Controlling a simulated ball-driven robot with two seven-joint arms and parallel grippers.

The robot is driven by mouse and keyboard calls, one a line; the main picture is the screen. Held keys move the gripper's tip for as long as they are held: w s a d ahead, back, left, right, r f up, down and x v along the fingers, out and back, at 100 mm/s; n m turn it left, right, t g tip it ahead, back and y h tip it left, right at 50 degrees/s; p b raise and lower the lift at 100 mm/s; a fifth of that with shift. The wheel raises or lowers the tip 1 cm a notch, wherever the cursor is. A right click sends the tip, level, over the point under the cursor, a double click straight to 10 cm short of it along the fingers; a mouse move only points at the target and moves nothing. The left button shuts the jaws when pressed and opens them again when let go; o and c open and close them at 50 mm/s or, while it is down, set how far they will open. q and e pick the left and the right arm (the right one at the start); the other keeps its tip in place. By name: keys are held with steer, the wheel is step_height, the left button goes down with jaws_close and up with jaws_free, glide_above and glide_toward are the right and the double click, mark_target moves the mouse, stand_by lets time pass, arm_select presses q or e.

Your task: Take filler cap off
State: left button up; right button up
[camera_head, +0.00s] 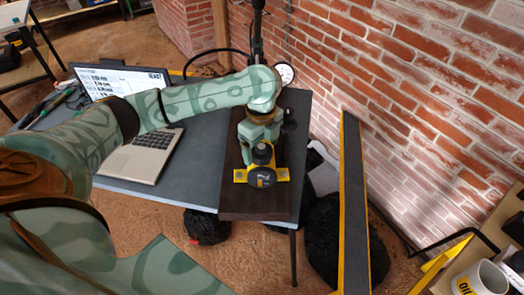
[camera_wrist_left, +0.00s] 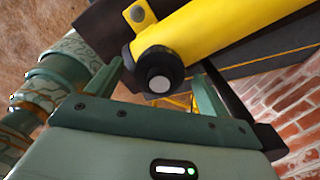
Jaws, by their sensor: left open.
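In the left wrist view, a yellow cylinder (camera_wrist_left: 225,32) runs diagonally across the top. A black round cap (camera_wrist_left: 158,70) with a pale grey centre sits on its near end. My left gripper (camera_wrist_left: 161,88) is open, with one finger on each side of the cap and visible space between fingers and cap. In the head view, my left gripper (camera_head: 262,143) is over the dark board on the table, above yellow-and-black equipment (camera_head: 283,174). The arm and gripper hide much of that equipment, and I cannot pick out the cap there. My right gripper is not in view.
A dark board (camera_head: 240,205) lies on the grey table (camera_head: 190,180). An open laptop (camera_head: 142,160) stands left of it, under my arm. A round gauge (camera_head: 285,73) is behind the board. A yellow-edged dark beam (camera_head: 354,210) and a brick wall (camera_head: 440,90) are at right.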

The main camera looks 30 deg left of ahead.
arm_select(q)
steer(key=c, duration=1.1)
steer(key=shift+o, duration=0.2)
steer(key=shift+r, duration=0.1)
